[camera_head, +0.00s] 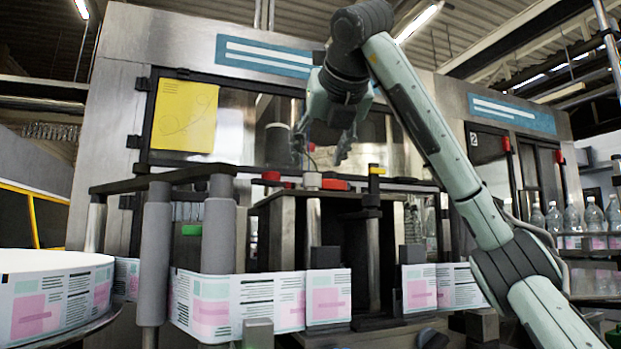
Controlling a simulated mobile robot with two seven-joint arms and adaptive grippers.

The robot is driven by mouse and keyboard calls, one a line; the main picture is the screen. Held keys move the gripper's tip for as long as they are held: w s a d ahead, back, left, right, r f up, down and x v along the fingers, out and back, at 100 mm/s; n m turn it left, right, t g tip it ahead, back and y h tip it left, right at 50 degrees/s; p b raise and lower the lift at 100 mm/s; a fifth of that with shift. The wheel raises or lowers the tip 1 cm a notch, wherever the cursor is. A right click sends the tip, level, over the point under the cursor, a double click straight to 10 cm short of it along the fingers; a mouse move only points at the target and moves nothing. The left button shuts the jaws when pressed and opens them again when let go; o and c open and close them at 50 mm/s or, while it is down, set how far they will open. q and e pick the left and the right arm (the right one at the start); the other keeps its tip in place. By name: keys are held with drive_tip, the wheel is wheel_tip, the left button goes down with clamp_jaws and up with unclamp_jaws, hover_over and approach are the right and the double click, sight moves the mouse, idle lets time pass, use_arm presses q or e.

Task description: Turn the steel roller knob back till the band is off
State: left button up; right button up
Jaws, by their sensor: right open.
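A small steel knob (312,180) stands on top of the dark block in the middle of the labeller, with red parts on both sides of it. My right gripper (320,158) hangs over the block, fingers pointing down and spread open, with the knob just below and between the fingertips. I cannot tell whether they touch it. A printed label band (240,301) in white, pink and pale green runs from the big reel (50,262) at the left past grey rollers to the dark block. Label stretches also show right of it (440,287). My left gripper is not in view.
Tall grey rollers (219,235) stand left of the block. A black lever post with a yellow collar (375,180) stands close to the right of the gripper. Machine doors with a yellow sheet (184,116) rise behind. Bottles (573,220) line the right side.

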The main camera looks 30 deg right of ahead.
sight(312, 176)
drive_tip(key=p+x, duration=0.1)
drive_tip(key=x, duration=0.5)
drive_tip(key=shift+w+d+f, duration=0.15)
drive_tip(key=shift+d, duration=0.15)
drive_tip(key=shift+w+d+f, duration=0.15)
drive_tip(key=shift+w+f, duration=0.05)
drive_tip(key=shift+w, duration=0.3)
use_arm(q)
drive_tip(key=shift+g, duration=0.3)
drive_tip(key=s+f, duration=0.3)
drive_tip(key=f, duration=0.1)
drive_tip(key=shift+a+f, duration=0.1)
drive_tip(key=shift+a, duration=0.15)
use_arm(e)
clamp_jaws()
